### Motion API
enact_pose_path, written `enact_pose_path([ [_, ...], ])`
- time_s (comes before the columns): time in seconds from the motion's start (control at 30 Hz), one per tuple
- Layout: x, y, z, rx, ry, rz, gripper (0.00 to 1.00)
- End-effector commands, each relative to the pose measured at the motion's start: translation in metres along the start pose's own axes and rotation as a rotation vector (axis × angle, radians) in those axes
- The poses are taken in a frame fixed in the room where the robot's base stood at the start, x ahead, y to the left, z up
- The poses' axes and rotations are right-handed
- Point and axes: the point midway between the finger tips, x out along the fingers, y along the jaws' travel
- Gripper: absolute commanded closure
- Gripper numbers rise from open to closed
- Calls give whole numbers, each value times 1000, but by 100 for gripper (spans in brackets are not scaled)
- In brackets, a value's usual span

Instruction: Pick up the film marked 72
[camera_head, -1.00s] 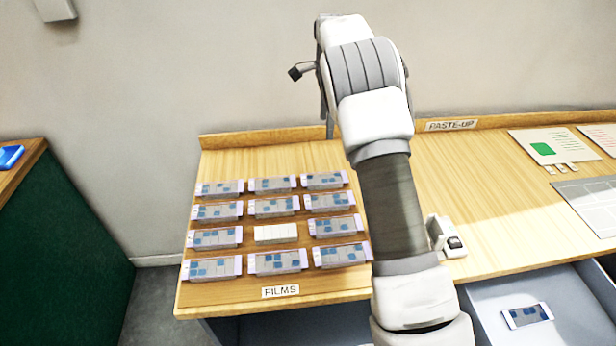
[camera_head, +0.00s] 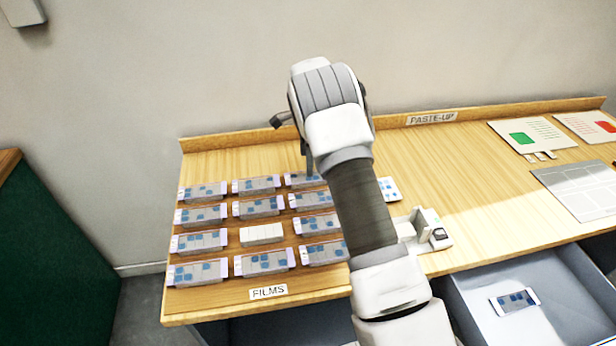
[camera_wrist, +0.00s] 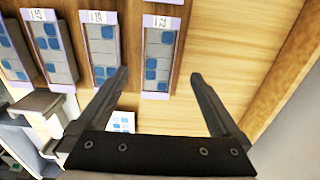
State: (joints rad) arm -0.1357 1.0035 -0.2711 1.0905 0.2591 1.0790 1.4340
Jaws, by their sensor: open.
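The film whose end label seems to read 72 (camera_wrist: 158,65) lies on the table in the wrist view, a grey strip with blue squares and a pale purple end. It appears to be the back-row, right-hand film (camera_head: 304,180) in the head view, partly hidden by my arm. My gripper (camera_wrist: 160,75) is open and empty. Its fingertips appear on either side of the film's lower end in the picture, with height above it unclear. In the head view my gripper is mostly hidden behind my arm.
Other films (camera_wrist: 103,45) lie close on the left in the wrist view. A white block (camera_head: 262,234) sits among the rows. A small blue-dotted card (camera_head: 389,189) and a white device (camera_head: 424,230) are right of my arm. The table's back ledge (camera_wrist: 285,85) is near the right finger.

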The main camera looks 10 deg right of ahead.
Motion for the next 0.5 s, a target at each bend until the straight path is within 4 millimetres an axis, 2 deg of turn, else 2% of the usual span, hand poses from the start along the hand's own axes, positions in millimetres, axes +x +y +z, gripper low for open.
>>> enact_pose_path([
  [0.23,38,4,1,0,-1,3,0],
  [0.33,44,3,1,0,-1,0,0],
  [0.5,44,3,1,0,-1,-1,0],
])
